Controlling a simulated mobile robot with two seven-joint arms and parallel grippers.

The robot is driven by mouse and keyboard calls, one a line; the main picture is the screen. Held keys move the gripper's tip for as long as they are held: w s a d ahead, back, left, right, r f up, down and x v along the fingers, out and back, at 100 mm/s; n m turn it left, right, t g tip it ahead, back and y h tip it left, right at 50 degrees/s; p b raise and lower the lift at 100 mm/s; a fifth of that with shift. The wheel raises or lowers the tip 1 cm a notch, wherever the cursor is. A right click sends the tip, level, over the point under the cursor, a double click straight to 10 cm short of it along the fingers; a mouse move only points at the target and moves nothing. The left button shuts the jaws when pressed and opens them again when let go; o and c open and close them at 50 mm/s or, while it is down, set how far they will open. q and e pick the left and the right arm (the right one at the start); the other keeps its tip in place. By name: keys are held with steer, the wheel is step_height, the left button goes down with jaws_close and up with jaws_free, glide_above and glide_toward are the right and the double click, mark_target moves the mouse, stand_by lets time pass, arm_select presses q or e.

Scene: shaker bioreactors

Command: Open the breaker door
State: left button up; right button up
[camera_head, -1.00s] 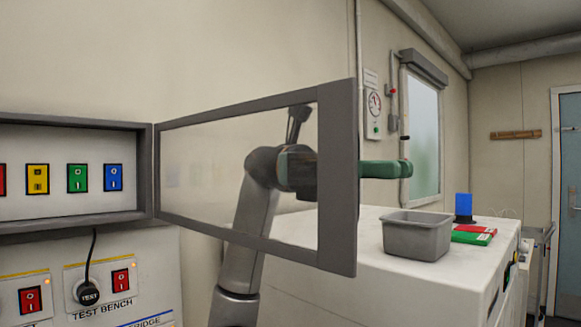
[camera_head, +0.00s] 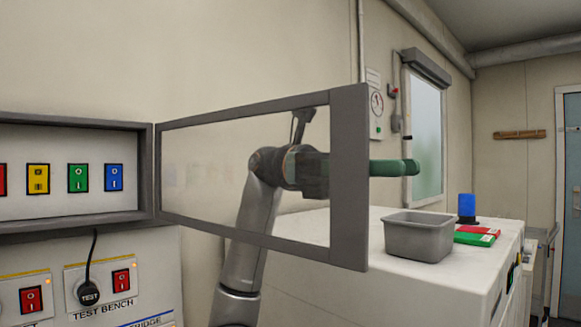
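The breaker door (camera_head: 348,180) is a grey frame with a clear pane, swung out wide from its hinge on the right edge of the breaker box (camera_head: 147,130). Inside the box, red, yellow, green and blue switches show. My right gripper (camera_head: 412,168) is green and sits at the door's free edge; part of it shows through the pane and its tip sticks out to the right of the frame. Whether its fingers are apart or closed on the frame cannot be made out. My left gripper is out of view.
Below the box is a panel with red switches and a black plug (camera_head: 89,293) marked TEST BENCH. A white cabinet (camera_head: 330,285) stands at right, carrying a grey bin (camera_head: 418,238), red and green flat items (camera_head: 476,237) and a blue object (camera_head: 466,207).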

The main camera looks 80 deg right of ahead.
mark_target(312, 166)
steer(key=shift+d, duration=0.1)
arm_select(q)
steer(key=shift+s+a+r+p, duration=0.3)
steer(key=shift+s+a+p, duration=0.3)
steer(key=shift+p, duration=0.4)
arm_select(e)
steer(key=v, duration=1.2)
steer(key=shift+w+d, duration=0.1)
steer(key=shift+w, duration=0.05)
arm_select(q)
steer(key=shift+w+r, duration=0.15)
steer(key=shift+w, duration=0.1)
